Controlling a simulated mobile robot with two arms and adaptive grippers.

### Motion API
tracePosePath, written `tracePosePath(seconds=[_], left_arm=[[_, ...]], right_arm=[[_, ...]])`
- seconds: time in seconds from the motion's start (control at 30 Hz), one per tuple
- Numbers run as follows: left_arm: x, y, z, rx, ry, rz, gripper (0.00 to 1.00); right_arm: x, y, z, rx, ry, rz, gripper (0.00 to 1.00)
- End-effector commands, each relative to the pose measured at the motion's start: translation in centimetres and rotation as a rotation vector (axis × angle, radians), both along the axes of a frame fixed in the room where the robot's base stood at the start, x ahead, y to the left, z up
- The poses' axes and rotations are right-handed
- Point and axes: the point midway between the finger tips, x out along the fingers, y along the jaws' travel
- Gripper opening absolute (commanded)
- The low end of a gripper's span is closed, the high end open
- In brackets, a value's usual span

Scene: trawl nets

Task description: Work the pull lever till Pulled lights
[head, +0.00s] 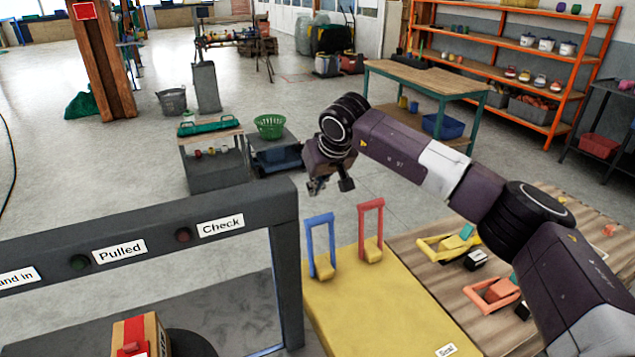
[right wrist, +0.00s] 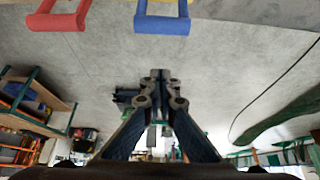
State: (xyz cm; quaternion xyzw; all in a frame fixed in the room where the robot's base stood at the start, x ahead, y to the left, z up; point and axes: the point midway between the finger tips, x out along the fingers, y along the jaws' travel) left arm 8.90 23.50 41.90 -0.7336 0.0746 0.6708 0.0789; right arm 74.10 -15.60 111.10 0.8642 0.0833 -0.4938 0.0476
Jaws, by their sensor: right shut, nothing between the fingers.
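The Pulled label (head: 119,250) is on the dark grey frame, with a small dark green lamp (head: 79,262) beside it that looks unlit. A blue lever handle (head: 320,219) and a red lever handle (head: 371,204) stand upright on a yellow board. Which one is the pull lever cannot be told. My right gripper (head: 330,186) is shut and empty, in the air above and beyond the two handles. The right wrist view shows its fingers (right wrist: 160,78) together, with the blue handle (right wrist: 162,24) and red handle (right wrist: 58,21) at the top edge. My left gripper is not seen.
The grey frame (head: 287,275) borders the yellow board (head: 385,315) on the left. A Check label (head: 220,225) has a dark red lamp (head: 183,235). On the wooden surface at right are yellow clamp-like (head: 440,247) and orange (head: 490,294) items under my right arm. A box (head: 152,335) stands inside the frame.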

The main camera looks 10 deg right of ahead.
Motion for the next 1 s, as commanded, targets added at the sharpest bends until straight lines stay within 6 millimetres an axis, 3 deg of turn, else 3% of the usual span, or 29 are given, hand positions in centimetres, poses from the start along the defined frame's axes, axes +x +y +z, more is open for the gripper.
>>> tracePosePath(seconds=[0.1, 0.33, 0.7, 1.0], left_arm=[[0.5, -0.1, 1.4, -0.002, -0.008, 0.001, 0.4], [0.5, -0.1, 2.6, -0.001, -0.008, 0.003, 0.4], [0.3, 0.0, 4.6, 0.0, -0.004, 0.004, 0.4], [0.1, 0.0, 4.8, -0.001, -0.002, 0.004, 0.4]], right_arm=[[1.1, 0.4, -1.9, 0.0, 0.006, 0.0, 0.0], [2.9, 0.7, -5.1, 0.001, 0.004, 0.0, 0.0], [-0.3, -0.1, -5.5, 0.0, 0.002, 0.0, 0.0], [-1.0, -0.2, -5.8, 0.0, 0.0, 0.0, 0.0]])
